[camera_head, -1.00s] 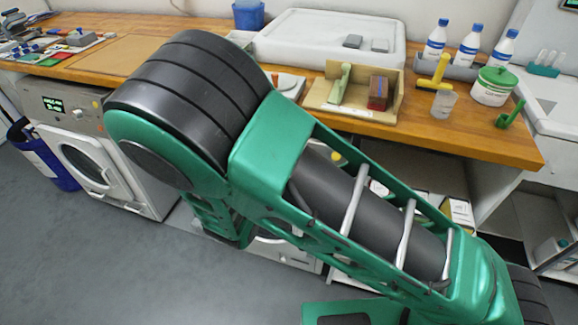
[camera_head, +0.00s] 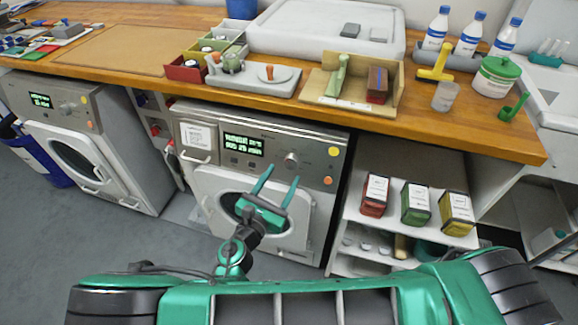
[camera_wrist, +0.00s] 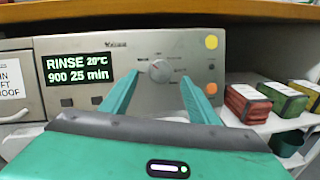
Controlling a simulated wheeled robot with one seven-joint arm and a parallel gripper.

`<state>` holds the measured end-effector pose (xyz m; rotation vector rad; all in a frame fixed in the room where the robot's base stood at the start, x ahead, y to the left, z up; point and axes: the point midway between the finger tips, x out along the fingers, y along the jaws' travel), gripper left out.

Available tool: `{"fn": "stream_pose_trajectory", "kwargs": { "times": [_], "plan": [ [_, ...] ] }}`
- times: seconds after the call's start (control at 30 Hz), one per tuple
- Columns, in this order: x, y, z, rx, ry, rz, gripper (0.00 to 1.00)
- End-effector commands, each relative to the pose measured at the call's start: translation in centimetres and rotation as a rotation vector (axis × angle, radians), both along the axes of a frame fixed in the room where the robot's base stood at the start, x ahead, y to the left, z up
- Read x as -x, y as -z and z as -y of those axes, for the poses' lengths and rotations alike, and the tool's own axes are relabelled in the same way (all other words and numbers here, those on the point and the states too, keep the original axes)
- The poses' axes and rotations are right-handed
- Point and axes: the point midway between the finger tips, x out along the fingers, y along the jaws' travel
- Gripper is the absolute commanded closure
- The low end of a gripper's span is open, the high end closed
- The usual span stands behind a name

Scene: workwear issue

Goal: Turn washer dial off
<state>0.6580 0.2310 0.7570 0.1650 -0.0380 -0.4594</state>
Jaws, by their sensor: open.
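The washer (camera_head: 258,235) stands under the wooden counter, with a round door below a grey control panel. Its dial (camera_head: 292,160) is a round grey knob right of the lit display (camera_head: 243,145). In the wrist view the dial (camera_wrist: 159,70) shows between and beyond my fingertips, and the display (camera_wrist: 80,69) reads "RINSE 20°C 900 25 min". My gripper (camera_head: 279,187) is open and empty, in front of the washer, with its fingers pointing up toward the panel. In the wrist view my gripper (camera_wrist: 160,88) has its fingers either side of the dial, apparently short of touching it.
A second machine (camera_head: 80,140) with its own display stands to the left. Yellow (camera_wrist: 211,42) and orange (camera_wrist: 212,88) round buttons sit right of the dial. A shelf (camera_head: 400,228) with red, green and yellow boxes is to the right. The counter edge (camera_head: 330,115) overhangs the panel.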

Motion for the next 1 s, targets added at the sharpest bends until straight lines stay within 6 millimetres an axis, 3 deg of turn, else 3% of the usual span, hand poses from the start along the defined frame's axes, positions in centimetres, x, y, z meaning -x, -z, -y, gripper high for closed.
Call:
{"fn": "stream_pose_trajectory", "kwargs": {
  "times": [0.3, 0.73, 0.9, 1.0],
  "plan": [
    [-3.9, 0.0, 2.0, 0.0, 0.002, 0.001, 0.45],
    [-4.7, 0.0, 2.3, -0.001, 0.001, 0.0, 0.45],
    [-4.7, 0.0, 2.4, -0.001, 0.001, 0.0, 0.86],
    [-4.7, 0.0, 2.4, -0.001, 0.002, 0.0, 0.86]
  ]
}}
